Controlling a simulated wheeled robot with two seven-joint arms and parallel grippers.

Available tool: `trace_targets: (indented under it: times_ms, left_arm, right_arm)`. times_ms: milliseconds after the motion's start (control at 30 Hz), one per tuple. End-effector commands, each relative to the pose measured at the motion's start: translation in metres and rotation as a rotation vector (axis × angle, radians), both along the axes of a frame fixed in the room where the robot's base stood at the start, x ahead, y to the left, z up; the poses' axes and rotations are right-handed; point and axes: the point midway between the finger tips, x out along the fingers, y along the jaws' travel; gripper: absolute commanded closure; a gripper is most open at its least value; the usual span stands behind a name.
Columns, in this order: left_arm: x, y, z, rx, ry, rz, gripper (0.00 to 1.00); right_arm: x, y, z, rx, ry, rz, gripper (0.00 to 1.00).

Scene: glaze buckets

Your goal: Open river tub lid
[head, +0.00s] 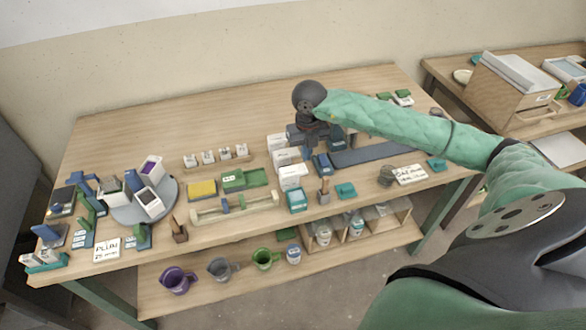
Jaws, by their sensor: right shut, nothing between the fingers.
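Several small tubs stand in a column in the middle of the table, three of them white, such as the front white tub (293,178), and one teal with a pale top (297,201). A dark blue block-like item (323,165) stands just right of them. I cannot read any label, so I cannot tell which is the river tub or whether its lid is shut. My right gripper (309,143) points down at the back of this column, beside the rear white tubs. It is shut and empty; its fingertips are partly hidden. My left gripper is out of view.
A round grey tray (127,214) with open tubs is at the left. A wooden rail stand (235,206) lies left of the column. A dark blue-grey mat (375,154) lies right of my gripper. Mugs, such as a purple one (177,280), stand on the lower shelf. The table's back left is clear.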

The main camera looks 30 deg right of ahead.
Motion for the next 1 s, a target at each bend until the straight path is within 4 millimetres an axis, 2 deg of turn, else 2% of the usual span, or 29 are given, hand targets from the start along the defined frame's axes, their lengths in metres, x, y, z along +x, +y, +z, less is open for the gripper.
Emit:
trace_targets:
  times_ms: [1000]
  left_arm:
    - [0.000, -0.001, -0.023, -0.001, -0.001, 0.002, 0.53]
  right_arm:
    - [0.000, 0.000, -0.025, 0.000, 0.000, 0.000, 1.00]
